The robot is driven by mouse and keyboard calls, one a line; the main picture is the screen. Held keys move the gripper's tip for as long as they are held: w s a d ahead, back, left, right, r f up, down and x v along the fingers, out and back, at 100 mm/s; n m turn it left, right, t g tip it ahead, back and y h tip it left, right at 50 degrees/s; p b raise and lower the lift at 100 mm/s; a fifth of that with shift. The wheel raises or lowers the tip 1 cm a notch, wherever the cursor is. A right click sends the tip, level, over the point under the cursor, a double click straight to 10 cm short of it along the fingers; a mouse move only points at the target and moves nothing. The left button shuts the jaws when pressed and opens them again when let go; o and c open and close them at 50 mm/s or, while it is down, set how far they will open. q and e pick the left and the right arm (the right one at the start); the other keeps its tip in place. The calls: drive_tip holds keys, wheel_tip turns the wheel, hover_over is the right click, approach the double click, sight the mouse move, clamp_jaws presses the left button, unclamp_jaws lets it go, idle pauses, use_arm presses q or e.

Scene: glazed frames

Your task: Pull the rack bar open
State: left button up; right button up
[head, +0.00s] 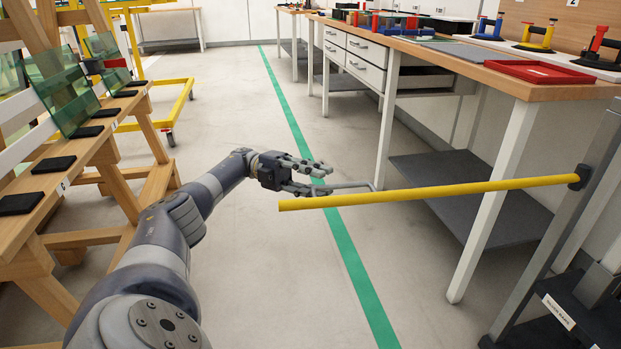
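The yellow rack bar (440,192) runs nearly level across the right half of the head view. Its right end meets a black bracket (579,177) on a grey upright post (560,225); its left end is free over the floor. My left gripper (328,180) is just above that free end in the picture, its fingers apart with a gap between them. The lower finger shows close to the bar's upper edge; I cannot tell whether they touch. Nothing shows between the fingers. My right gripper is not in view.
A wooden workbench (470,62) with white legs, drawers and a low dark shelf stands behind the bar. A wooden rack (95,150) with green glass panes (55,92) is at the left, beside my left arm. Open floor with a green line (350,265) lies between.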

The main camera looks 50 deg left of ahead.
use_arm(q)
drive_tip(key=shift+s+a, duration=0.2)
drive_tip(key=shift+a, duration=0.5)
idle(0.4)
